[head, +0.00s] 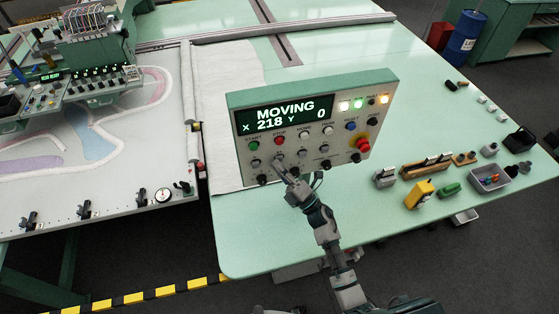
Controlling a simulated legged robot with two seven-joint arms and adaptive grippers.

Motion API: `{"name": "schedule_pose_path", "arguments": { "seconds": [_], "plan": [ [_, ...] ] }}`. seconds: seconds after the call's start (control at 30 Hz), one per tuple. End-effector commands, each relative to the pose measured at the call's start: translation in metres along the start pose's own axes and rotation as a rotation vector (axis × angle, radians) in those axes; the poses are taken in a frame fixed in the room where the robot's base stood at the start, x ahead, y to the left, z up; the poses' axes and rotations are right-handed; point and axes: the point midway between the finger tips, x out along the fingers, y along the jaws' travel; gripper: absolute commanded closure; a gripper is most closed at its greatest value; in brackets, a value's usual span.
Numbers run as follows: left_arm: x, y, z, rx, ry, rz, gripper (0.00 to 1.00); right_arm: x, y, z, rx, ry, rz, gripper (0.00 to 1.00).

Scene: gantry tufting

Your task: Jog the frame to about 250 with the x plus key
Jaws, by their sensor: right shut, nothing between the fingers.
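The control panel (355,98) stands on the green table, facing me. Its display (287,114) reads MOVING, X 218 and Y 0. Below the display are rows of keys, with a green START key (254,146) and a red STOP key (279,141). My right gripper (279,163) is shut and empty, with its tips at the lower key rows. The tips cover the key there, so I cannot read its label. The tufting frame (120,170) with white cloth lies at the left. My left gripper is not in view.
A red emergency stop knob (362,145) sits at the panel's right side. On the table (440,120) to the right lie a yellow tool (420,195), a grey bin (490,178) and several small items. A striped floor line (135,298) runs at lower left.

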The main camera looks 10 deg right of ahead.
Motion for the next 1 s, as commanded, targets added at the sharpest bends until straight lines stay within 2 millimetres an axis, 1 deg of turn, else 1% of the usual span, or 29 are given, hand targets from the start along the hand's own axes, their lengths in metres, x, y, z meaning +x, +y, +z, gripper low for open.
{"name": "schedule_pose_path", "arguments": {
  "seconds": [0.47, 0.9, 1.0],
  "plan": [
    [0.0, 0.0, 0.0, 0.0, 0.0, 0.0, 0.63, -0.001, 0.0, 0.001, -0.001, -0.002, -0.001, 1.0],
    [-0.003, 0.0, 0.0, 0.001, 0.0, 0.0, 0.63, -0.02, 0.011, 0.003, 0.0, -0.002, 0.0, 1.0],
    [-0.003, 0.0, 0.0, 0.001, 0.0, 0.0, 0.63, -0.022, 0.012, 0.003, 0.0, -0.001, 0.0, 1.0]
  ]
}}
